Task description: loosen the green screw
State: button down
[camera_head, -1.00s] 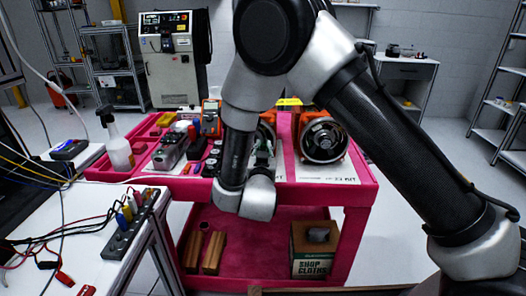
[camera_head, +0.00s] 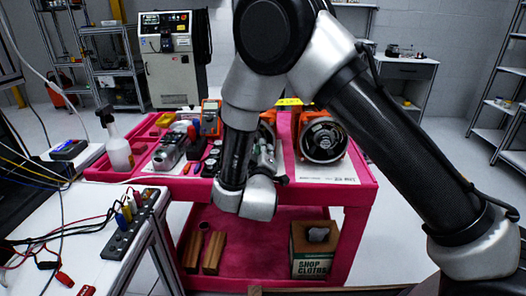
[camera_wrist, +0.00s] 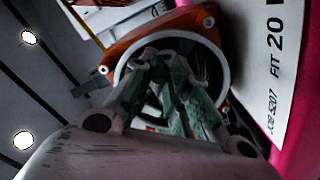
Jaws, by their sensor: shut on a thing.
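My gripper (camera_wrist: 168,75) reaches into the round metal opening of an orange housing (camera_wrist: 126,50) in the wrist view. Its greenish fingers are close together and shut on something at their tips. The green screw cannot be made out apart from the fingers; the tips and what lies between them are dark and partly hidden. In the head view my gripper (camera_head: 264,158) is low over the pink cart, mostly behind my wrist, at the left of the two orange housings.
The pink cart (camera_head: 358,190) carries a second orange housing (camera_head: 338,152) at right, a white labelled sheet (camera_head: 330,174), and grey and red tools at left. A spray bottle (camera_head: 118,152) stands at the cart's left end. A white bench (camera_head: 85,235) with cables is at left.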

jog(key=shift+n, duration=1.7)
jog(key=c, duration=1.3)
grip_release()
jog(key=s, duration=1.2)
jog(key=shift+a, duration=0.15)
